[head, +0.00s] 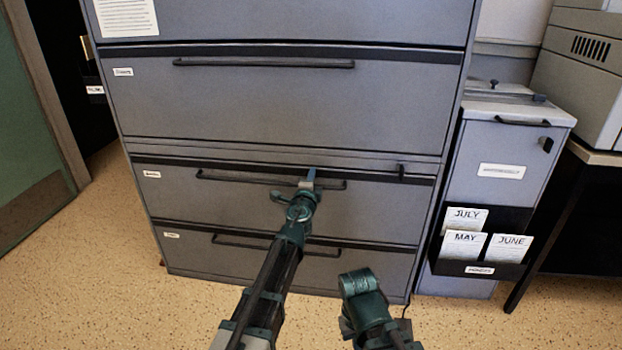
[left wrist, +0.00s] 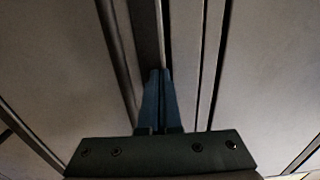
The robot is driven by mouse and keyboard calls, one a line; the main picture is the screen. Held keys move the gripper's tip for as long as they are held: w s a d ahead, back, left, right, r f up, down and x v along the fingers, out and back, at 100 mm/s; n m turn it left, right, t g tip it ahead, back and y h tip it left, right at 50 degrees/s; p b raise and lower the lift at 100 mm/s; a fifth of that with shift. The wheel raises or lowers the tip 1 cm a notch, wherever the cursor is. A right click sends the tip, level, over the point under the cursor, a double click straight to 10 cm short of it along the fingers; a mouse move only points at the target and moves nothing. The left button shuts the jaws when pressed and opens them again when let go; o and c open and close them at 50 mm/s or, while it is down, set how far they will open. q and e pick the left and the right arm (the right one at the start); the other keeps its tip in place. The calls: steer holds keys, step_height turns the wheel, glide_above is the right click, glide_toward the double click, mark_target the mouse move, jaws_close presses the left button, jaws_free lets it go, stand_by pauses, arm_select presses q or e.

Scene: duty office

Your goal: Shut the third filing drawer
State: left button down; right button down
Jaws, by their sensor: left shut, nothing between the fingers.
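The grey filing cabinet (head: 285,100) fills the middle of the head view. Its third drawer (head: 235,205) has a long black handle (head: 235,179) and a small white label at its left. The drawer looks nearly flush with the cabinet; any small gap is hard to judge. My left gripper (head: 309,180) is shut and empty, with its fingertips at the drawer's upper front by the handle. Whether they touch is unclear. In the left wrist view the closed blue fingers (left wrist: 157,85) point at the grey front, among dark slots and bars.
The fourth drawer (head: 200,255) is below and looks closed. A narrow grey cabinet (head: 490,185) with a black card holder (head: 485,268) stands at the right. My right arm shows at the bottom; its fingers are not visible. Speckled floor (head: 110,245) is clear at the left.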

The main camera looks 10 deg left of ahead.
arm_select(q)
steer(key=shift+w+r, duration=0.1)
steer(key=shift+w, duration=0.3)
steer(key=s, duration=1.5)
steer(key=s+a+f+n+g+y+p, duration=0.6)
steer(key=s+n+g+p, duration=0.15)
steer(key=n, duration=0.45)
steer(key=s+d+f+n+g+h+p, duration=0.1)
steer(key=s+d+g, duration=0.25)
steer(key=s, duration=0.25)
steer(key=s+d+f+n+g+h+p, duration=0.1)
steer(key=s+d+f+g+h+p, duration=0.2)
steer(key=s, duration=0.4)
steer(key=s+d+g, duration=0.3)
steer(key=s+g, duration=0.1)
steer(key=s, duration=0.2)
step_height(320, 180, up, 36)
steer(key=p, duration=3.6)
steer(key=shift+w+a+r+n+p, duration=0.2)
steer(key=shift+n+p, duration=0.1)
steer(key=shift+p, duration=0.1)
